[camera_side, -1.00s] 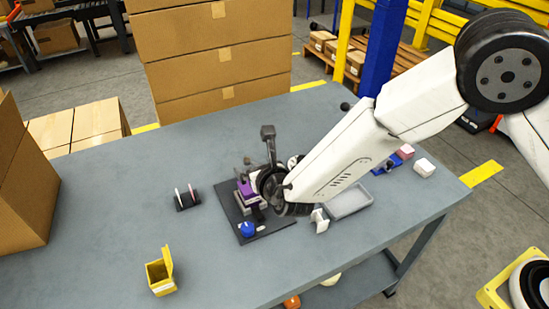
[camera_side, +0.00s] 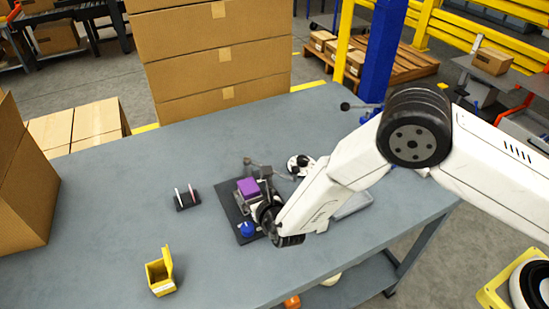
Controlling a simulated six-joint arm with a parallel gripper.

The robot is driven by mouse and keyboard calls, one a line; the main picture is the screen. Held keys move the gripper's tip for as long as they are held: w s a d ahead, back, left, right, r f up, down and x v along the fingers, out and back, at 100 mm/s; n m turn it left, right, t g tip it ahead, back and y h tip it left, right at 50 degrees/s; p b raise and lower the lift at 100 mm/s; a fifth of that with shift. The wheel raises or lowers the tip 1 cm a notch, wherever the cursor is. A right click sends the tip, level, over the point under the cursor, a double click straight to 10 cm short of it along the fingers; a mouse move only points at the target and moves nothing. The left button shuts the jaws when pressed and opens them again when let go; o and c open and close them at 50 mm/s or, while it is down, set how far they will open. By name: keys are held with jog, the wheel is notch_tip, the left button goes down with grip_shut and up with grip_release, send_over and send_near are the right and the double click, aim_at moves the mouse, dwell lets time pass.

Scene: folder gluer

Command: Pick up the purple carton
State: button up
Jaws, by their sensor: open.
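The purple carton (camera_side: 248,187) sits on top of a small grey fixture (camera_side: 242,197) on a dark mat (camera_side: 229,206), in the middle of the table. Its top face shows clearly. My gripper (camera_side: 264,211) is open, low at the front right of the carton. My wrist hides much of its fingers, and I cannot tell whether they touch the fixture. The carton does not appear to be held.
A blue round knob (camera_side: 247,229) is at the mat's front. A dark rack (camera_side: 187,200) stands left, a yellow open box (camera_side: 161,272) front left. A grey tray (camera_side: 354,204) is partly behind my arm. Brown boxes (camera_side: 215,50) stand behind the table.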

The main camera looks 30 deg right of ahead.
aim_at(251, 190)
jog(key=shift+w+f, duration=0.25)
jog(key=shift+w, duration=0.4)
jog(key=shift+w, duration=0.1)
jog(key=shift+x, duration=2.5)
jog(key=c, duration=1.2)
jog(key=shift+r, duration=0.15)
